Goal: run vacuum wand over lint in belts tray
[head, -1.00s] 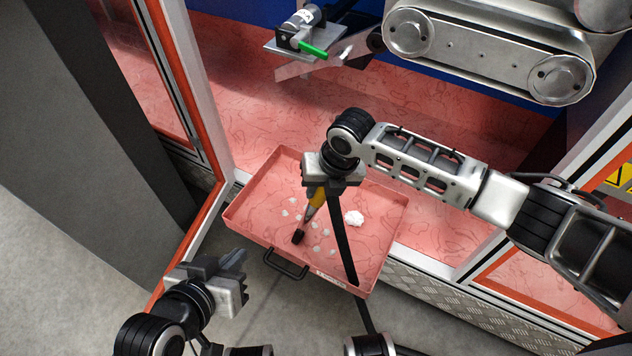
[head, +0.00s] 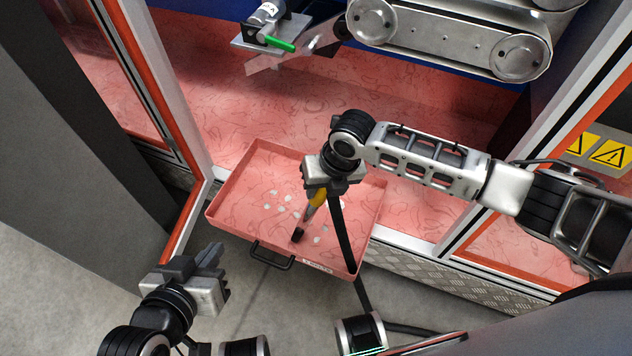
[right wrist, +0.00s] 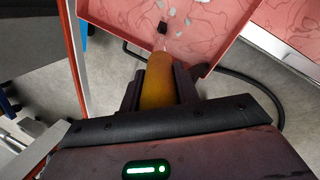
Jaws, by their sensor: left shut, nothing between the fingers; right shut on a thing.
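The pink belts tray (head: 228,226) is pulled out from the cabinet, with a black handle (head: 272,258) at its front. Several pale lint bits (head: 281,209) are scattered on its floor. My right gripper (head: 318,188) is shut on the yellow vacuum wand (head: 317,199), which tilts down over the tray. The wand's dark nozzle (head: 298,235) is among the lint near the front side; whether it touches the floor is unclear. The wand also shows in the right wrist view (right wrist: 159,82). A larger lint clump is partly hidden behind the wand and gripper. My left gripper (head: 216,262) is shut and empty, left of the tray.
A black hose (head: 343,240) hangs across the tray's right part. A metal belt unit (head: 440,42) and a small device with a green part (head: 281,44) are above and behind. An orange-edged door frame (head: 187,225) stands close to the tray's left side.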

